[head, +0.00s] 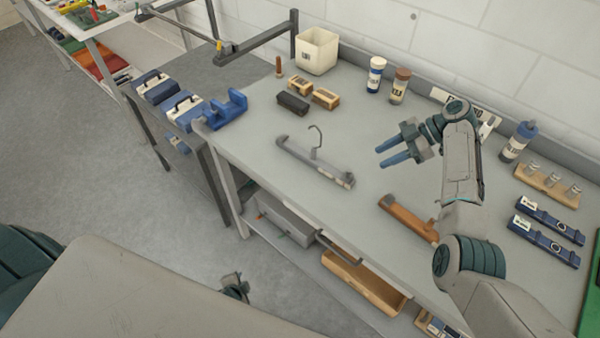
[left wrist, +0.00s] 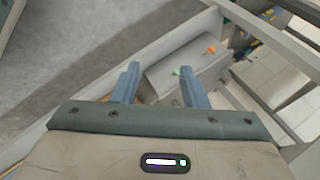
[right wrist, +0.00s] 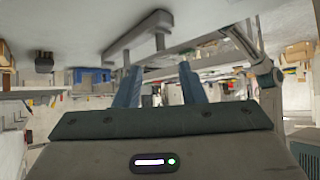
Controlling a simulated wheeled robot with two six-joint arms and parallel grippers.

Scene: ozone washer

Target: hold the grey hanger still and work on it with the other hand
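The grey hanger (head: 316,162) lies on the grey bench top, left of the middle in the head view, with its thin metal hook (head: 316,138) pointing up. In the right wrist view a grey bar, seemingly the hanger (right wrist: 150,32), shows beyond the fingers. My right gripper (head: 385,154) is over the bench, to the right of the hanger and apart from it. Its blue fingers are spread and empty. My left gripper's fingers (left wrist: 158,85) are also spread and empty in the left wrist view, facing the lower shelf side of the bench.
Wooden and dark brushes (head: 293,102), a white bin (head: 317,50) and bottles (head: 376,74) stand behind. A wooden tray (head: 362,280) is on the shelf below.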

